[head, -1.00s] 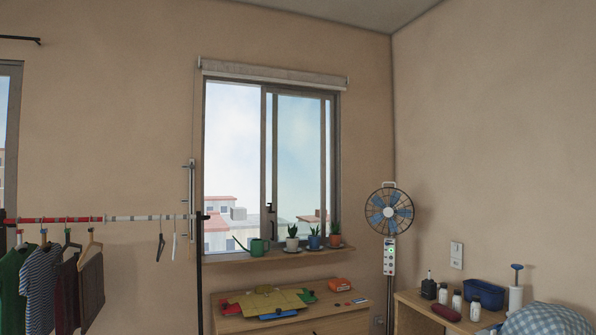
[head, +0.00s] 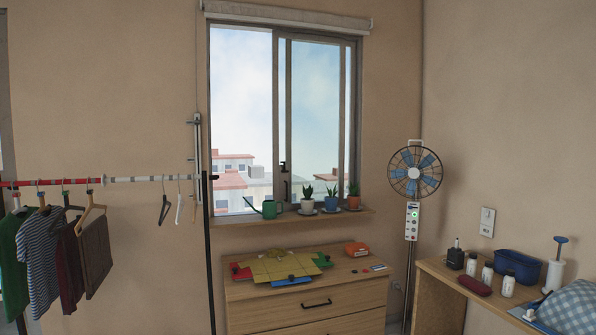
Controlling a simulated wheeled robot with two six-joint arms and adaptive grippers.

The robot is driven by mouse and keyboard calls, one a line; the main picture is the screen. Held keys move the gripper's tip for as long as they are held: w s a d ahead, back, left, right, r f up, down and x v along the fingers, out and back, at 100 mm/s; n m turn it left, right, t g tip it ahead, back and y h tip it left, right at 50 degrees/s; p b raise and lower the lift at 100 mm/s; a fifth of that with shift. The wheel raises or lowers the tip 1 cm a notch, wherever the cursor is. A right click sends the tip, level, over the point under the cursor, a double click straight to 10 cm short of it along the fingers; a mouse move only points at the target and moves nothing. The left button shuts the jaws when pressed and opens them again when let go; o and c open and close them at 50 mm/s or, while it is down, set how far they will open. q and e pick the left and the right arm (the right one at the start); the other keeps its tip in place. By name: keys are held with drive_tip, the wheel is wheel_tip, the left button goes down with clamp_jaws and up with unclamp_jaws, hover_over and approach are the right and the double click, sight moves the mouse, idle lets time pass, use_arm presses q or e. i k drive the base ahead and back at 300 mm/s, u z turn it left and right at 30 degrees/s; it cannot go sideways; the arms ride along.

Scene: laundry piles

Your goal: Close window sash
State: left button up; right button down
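The window sash (head: 284,130) is a sliding pane in a grey frame (head: 211,130) in the head view, with a dark handle (head: 284,181) low on its left stile. The sash stands to the right, and the left part of the window looks open to the sky and buildings outside. Neither of my grippers shows in the head view.
A wooden sill (head: 235,219) below the window holds a green watering can (head: 268,208) and several potted plants (head: 308,199). A dresser (head: 350,299) stands beneath. A clothes rack (head: 130,179) is left, a fan (head: 416,172) and desk (head: 440,267) right.

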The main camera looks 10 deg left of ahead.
sight(281, 190)
drive_tip(key=i, duration=2.9)
drive_tip(key=z, duration=1.05)
drive_tip(key=i, duration=0.65)
drive_tip(key=u, duration=1.45)
